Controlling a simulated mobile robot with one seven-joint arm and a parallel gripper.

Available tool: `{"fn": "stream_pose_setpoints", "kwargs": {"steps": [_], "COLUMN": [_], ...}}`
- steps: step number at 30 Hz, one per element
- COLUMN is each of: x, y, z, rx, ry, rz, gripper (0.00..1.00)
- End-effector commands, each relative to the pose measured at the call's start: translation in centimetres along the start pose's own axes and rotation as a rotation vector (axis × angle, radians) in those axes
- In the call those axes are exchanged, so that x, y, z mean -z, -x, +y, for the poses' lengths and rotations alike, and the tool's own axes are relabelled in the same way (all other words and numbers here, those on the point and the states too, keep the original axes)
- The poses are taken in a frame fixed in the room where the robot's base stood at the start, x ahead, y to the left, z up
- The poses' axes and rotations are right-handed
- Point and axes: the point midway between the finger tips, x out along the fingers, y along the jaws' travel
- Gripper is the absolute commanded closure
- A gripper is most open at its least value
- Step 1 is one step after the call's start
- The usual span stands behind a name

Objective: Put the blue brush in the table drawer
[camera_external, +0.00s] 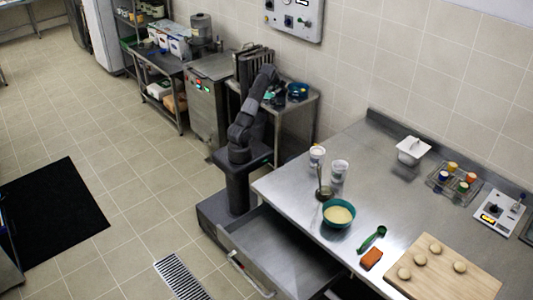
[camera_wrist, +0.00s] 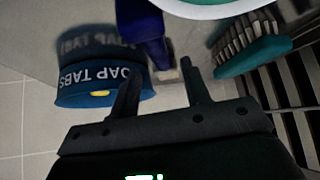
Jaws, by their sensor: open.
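The blue brush appears to be the dark blue piece (camera_wrist: 143,28) at the top of the wrist view, with a small pale tip at its lower end; its top is cut off. My gripper (camera_wrist: 161,68) is open, with its two fingers below and to either side of the pale tip. I cannot tell whether they touch it. In the external view my arm reaches to the steel side table at the back, and the brush cannot be made out. The table drawer (camera_external: 270,245) is pulled out under the large steel table and looks empty.
A blue soap tabs tub (camera_wrist: 95,85) stands close left of my fingers. A teal brush (camera_wrist: 262,55) with pale bristles lies to the right, beside a dark slatted rack (camera_wrist: 290,110). The steel table (camera_external: 290,185) holds a teal bowl (camera_external: 339,224) near the drawer.

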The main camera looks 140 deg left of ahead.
Motion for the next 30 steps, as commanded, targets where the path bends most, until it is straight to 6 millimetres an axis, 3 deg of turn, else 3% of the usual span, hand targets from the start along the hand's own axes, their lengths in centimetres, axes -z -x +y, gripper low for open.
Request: {"fn": "stream_pose_setpoints", "kwargs": {"steps": [6, 12, 18, 26, 28, 30], "x": [0.1, 0.1, 0.0, 0.0, 0.1, 0.2], "y": [4.4, 7.3, 8.6, 8.8, 9.0, 9.8], "z": [0.0, 0.0, 0.0, 0.0, 0.9, 3.3], "rx": [0.000, 0.000, 0.000, 0.000, -0.010, -0.039], "ry": [-0.001, -0.001, -0.001, -0.001, -0.008, -0.024], "rz": [0.003, 0.001, -0.001, -0.001, -0.001, -0.001], "gripper": [0.57, 0.57, 0.57, 0.57, 0.57, 0.57]}}
